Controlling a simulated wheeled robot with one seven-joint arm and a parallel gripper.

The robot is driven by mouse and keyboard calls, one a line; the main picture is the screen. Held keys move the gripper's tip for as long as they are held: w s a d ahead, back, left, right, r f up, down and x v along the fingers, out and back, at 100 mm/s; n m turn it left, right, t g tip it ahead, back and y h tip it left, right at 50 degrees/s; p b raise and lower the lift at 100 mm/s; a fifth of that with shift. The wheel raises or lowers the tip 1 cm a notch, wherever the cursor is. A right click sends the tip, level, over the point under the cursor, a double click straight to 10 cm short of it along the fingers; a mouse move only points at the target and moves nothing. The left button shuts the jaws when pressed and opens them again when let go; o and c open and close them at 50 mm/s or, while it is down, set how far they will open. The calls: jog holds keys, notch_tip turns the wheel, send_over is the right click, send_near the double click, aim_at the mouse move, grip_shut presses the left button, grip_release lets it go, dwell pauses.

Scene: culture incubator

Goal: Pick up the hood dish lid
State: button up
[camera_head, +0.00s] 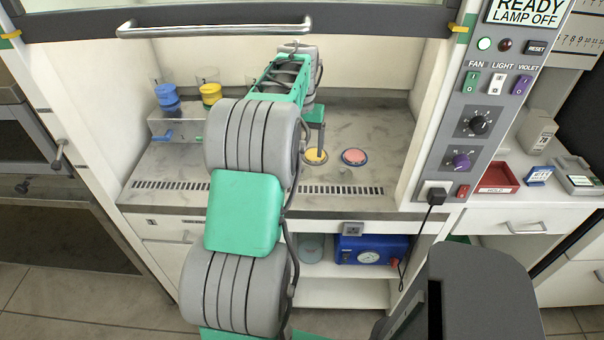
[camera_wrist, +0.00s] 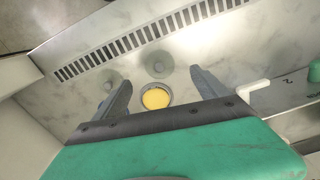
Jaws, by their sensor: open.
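A small round dish with yellow contents (camera_head: 316,157) lies on the hood's work surface. It also shows in the wrist view (camera_wrist: 156,98), between my fingers and below them. A dish with pink-red contents (camera_head: 354,157) lies to its right in the head view. My gripper (camera_wrist: 160,76) is open and empty, its two fingers spread on either side above the yellow dish. In the head view my gripper (camera_head: 315,122) is partly hidden by my arm. Two faint round grey shapes show near the fingers in the wrist view; I cannot tell whether either is a clear lid.
A blue-capped container (camera_head: 167,96) and a yellow-capped one (camera_head: 210,93) stand at the hood's left on a clear rack (camera_head: 172,128). The raised sash handle (camera_head: 215,28) crosses above. A slotted vent (camera_head: 342,190) runs along the front edge. The right part of the surface is clear.

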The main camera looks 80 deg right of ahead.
aim_at(302, 167)
notch_tip(302, 167, down, 8)
jog(key=shift+r+p, duration=0.2)
jog(key=shift+p, duration=0.25)
jog(key=shift+c, duration=0.3)
jog(key=c, duration=1.3)
